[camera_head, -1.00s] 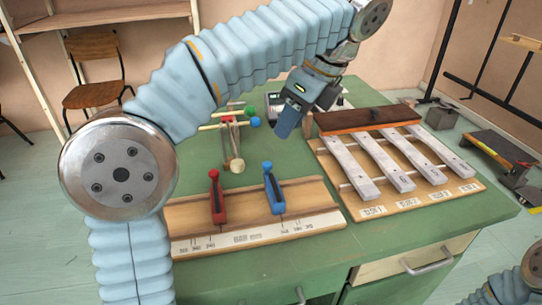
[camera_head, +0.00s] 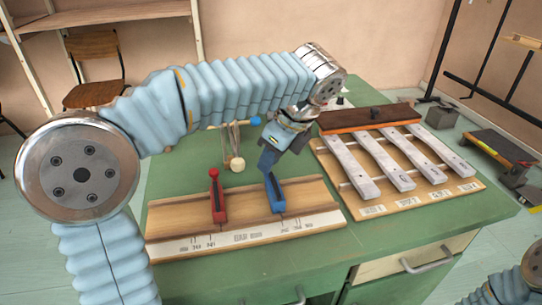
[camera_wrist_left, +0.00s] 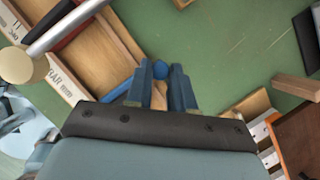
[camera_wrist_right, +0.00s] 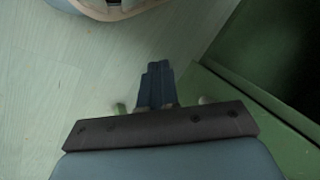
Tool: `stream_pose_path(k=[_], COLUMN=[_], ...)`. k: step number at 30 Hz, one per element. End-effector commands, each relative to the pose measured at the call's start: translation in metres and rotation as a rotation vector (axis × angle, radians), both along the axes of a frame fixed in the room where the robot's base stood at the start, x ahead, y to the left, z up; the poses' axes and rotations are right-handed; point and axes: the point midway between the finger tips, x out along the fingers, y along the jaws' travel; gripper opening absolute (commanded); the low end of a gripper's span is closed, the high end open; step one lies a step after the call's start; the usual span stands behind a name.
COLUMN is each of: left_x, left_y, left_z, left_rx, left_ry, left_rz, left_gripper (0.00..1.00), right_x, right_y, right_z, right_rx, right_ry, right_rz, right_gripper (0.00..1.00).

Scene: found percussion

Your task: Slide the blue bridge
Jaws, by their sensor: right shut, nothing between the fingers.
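The blue bridge (camera_head: 275,194) stands on the right part of a wooden board (camera_head: 245,205) with a white printed scale along its front. A red bridge (camera_head: 217,198) stands to its left on the same board. My left gripper (camera_head: 267,168) points down at the blue bridge's top and hides its knob in the head view. In the left wrist view its fingers (camera_wrist_left: 161,80) are apart, with the blue knob (camera_wrist_left: 160,68) showing in the gap; I cannot tell whether they touch it. My right gripper (camera_wrist_right: 154,75) is shut and empty, away from the board.
A xylophone-like frame with several pale bars (camera_head: 390,165) and a dark brown block (camera_head: 355,118) stands right of the board. The green table (camera_head: 210,270) is bare in front of the board.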

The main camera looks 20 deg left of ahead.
Motion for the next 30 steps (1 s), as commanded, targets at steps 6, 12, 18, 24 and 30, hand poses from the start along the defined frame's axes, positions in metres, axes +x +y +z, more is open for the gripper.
stream_pose_path(k=[6, 12, 18, 24, 30], left_x=[0.000, -0.001, -0.014, -0.016, -0.016], left_y=[0.000, 0.001, 0.018, 0.021, 0.021], left_z=[0.000, 0.000, 0.001, 0.000, 0.000], left_rx=[0.000, 0.000, 0.000, 0.002, 0.001], left_ry=[0.000, 0.000, 0.000, 0.002, 0.002], left_rz=[-0.001, 0.000, 0.000, 0.001, 0.002], left_gripper=[0.00, 0.00, 0.00, 0.00, 0.33], right_x=[0.000, 0.000, 0.000, 0.000, 0.000], right_y=[0.000, 0.000, 0.000, 0.000, 0.000], right_z=[0.000, 0.000, 0.000, 0.000, 0.000], right_rx=[0.000, 0.000, 0.000, 0.000, 0.000], right_ry=[0.000, 0.000, 0.000, 0.000, 0.000], right_rz=[0.000, 0.000, 0.000, 0.000, 0.000], right_gripper=[0.00, 0.00, 0.00, 0.00, 0.00])
